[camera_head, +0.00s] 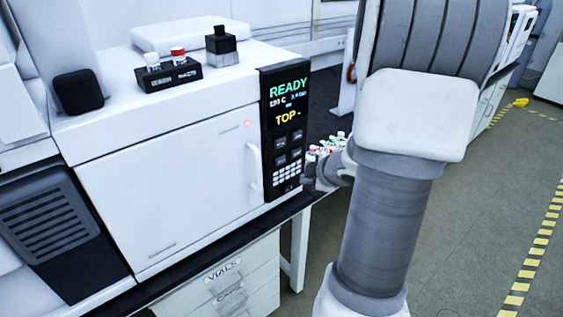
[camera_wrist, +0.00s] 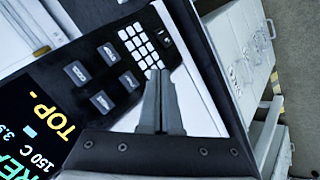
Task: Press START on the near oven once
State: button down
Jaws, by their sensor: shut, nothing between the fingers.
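The oven (camera_head: 170,180) is a white box with a closed door. Its black control panel (camera_head: 265,110) reads READY, 150 C and TOP in the head view. In the head view my gripper (camera_head: 309,180) is beside the panel's lower right edge. I cannot tell whether it touches.
A black vial holder (camera_head: 168,77) with white and red caps and a black-capped block (camera_head: 221,45) stand on the oven. Drawers (camera_head: 225,280) labelled VIALS and CAPS are below the bench. Colourful small items (camera_head: 328,147) lie behind my gripper.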

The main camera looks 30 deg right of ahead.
aim_at(286, 162)
jog(key=w, duration=0.6)
jog(key=shift+w+a, duration=0.3)
jog(key=shift+w, duration=0.05)
dwell(1.7)
jog(key=shift+w, duration=0.4)
jog(key=shift+w+p, duration=0.4)
jog(key=shift+w, duration=0.05)
dwell(0.6)
dwell(0.3)
jog(key=shift+s, duration=0.85)
jog(key=s, duration=0.5)
jog(key=shift+d, duration=0.2)
